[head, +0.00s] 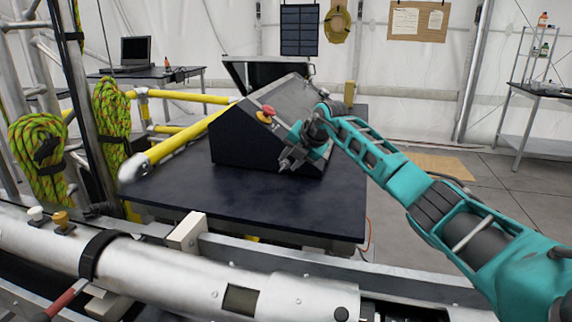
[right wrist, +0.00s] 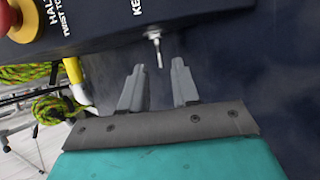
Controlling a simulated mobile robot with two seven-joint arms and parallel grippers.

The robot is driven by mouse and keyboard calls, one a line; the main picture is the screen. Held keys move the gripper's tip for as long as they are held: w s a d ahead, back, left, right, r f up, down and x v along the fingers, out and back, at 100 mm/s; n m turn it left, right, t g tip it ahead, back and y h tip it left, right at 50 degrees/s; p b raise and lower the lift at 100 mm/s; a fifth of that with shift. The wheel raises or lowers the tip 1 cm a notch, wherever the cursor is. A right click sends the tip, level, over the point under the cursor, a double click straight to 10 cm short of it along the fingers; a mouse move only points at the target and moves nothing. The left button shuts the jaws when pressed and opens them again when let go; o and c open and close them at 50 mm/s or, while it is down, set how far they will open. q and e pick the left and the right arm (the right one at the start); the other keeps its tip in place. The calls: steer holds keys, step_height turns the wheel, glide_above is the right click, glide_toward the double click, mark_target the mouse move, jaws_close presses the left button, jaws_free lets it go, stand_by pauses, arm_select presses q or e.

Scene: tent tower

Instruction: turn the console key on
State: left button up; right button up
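The console (head: 240,140) is a dark box with a sloped top, standing on a dark table. Its front edge, with white lettering, crosses the top of the right wrist view (right wrist: 100,25). A small metal key (right wrist: 157,48) sticks out of the console face below lettering that begins "KE". My right gripper (right wrist: 159,68) is open, with the key's end at the gap between its two fingertips and space on both sides. In the head view my right gripper (head: 287,160) is at the console's front right, and I cannot make out the key there. My left gripper is not in view.
A red knob on a yellow base (head: 266,115) sits on the console, left of the key. The dark table (head: 230,205) is bare in front of the console. A yellow rail (head: 185,138) runs along its left side. A metal tube structure (head: 150,265) crosses the foreground.

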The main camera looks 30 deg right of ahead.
mark_target(284, 166)
steer(key=shift+x, duration=1.65)
jaws_close()
